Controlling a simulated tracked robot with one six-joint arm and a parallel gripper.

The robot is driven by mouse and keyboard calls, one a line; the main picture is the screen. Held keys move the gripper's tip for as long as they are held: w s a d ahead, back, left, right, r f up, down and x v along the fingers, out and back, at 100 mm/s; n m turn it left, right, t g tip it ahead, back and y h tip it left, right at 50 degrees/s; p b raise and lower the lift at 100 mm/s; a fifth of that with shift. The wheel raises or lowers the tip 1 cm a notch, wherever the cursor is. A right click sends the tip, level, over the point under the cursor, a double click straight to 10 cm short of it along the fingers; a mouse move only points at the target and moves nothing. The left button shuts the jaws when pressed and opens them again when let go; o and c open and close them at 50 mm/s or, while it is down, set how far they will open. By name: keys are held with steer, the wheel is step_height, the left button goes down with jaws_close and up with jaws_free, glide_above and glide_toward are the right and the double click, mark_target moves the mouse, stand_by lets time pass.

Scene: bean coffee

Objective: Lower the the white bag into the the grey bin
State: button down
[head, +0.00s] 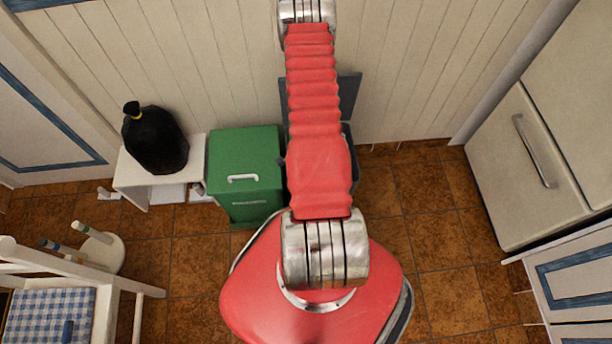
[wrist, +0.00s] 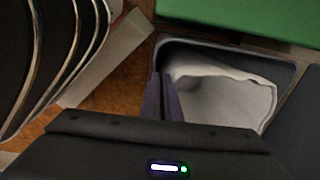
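The white bag (wrist: 225,95) is pale and crumpled and fills much of the opening of the grey bin in the wrist view. The grey bin (wrist: 280,68) shows there as a dark rim around the bag. My gripper (wrist: 161,76) has its dark fingers close together at the bag's left edge, by the bin's left side. The fingers look shut on the bag's edge, though the pinch itself is hard to see. In the head view my red arm covers most of the grey bin (head: 348,88), and the gripper and bag are hidden.
A green bin (head: 245,160) stands left of the grey bin. A tied black bag (head: 155,140) sits on a white bench (head: 133,178) further left. A panelled wall (head: 225,60) is behind. A cream fridge (head: 535,150) stands at the right, with open tiled floor before it.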

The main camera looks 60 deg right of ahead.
steer(key=shift+f, duration=0.2)
steer(key=c, duration=1.9)
jaws_free()
steer(key=shift+s+a+r, duration=0.1)
steer(key=shift+r, duration=3.35)
steer(key=shift+s+a+r, duration=0.1)
steer(key=shift+r, duration=3.3)
